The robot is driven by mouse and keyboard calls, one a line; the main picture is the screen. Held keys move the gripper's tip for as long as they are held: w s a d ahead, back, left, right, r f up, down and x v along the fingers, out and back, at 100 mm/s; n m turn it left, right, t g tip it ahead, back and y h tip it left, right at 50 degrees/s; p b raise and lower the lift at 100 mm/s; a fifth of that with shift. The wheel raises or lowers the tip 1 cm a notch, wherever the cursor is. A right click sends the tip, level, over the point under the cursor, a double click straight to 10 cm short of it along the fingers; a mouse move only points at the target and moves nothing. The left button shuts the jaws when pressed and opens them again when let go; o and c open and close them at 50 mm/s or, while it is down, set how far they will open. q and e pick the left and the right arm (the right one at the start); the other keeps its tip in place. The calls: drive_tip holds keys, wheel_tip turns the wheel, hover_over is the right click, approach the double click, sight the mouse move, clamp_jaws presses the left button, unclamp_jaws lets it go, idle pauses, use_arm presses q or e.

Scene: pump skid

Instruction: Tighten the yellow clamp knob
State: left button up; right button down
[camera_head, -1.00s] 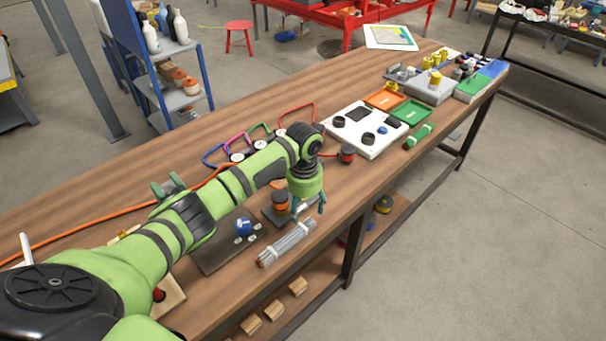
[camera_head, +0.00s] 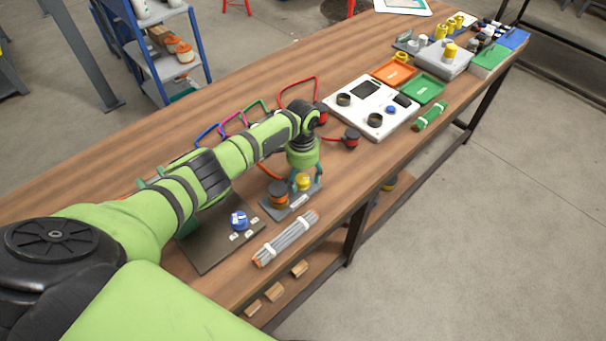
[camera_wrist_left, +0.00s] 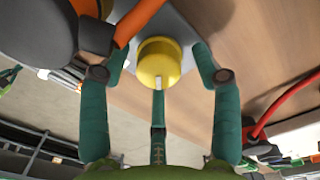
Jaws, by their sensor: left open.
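The yellow clamp knob (camera_head: 303,182) sits on a small grey plate (camera_head: 296,203) on the bench, beside a dark and orange round part (camera_head: 278,194). My left gripper (camera_head: 303,180) is just above and around it in the head view, pointing down. In the left wrist view the yellow knob (camera_wrist_left: 159,62) lies between the spread green fingers of my left gripper (camera_wrist_left: 160,80). The fingers are open, with gaps visible on both sides of the knob. A white mark shows on the knob's near edge. My right gripper is not in view.
An orange hose (camera_wrist_left: 138,20) passes close to the fingers. A bundle of grey rods (camera_head: 285,239) lies at the bench's front edge. A dark plate with a blue knob (camera_head: 239,221) is to the left. A white panel (camera_head: 381,95) stands further right.

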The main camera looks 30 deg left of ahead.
use_arm(q)
drive_tip(key=c, duration=1.1)
drive_tip(key=shift+c, duration=0.2)
drive_tip(key=shift+m, duration=0.5)
drive_tip(key=shift+d+m, duration=0.1)
drive_tip(key=shift+m, duration=0.9)
drive_tip(key=m+b, duration=0.1)
drive_tip(key=m, duration=0.9)
drive_tip(key=shift+d+m+b, duration=0.1)
drive_tip(key=shift+m+b, duration=0.6)
drive_tip(key=shift+m, duration=1.7)
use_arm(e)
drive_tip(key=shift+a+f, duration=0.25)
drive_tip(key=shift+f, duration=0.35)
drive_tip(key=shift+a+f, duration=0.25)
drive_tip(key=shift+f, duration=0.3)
use_arm(q)
drive_tip(key=shift+s+m, duration=0.15)
drive_tip(key=shift+m, duration=0.15)
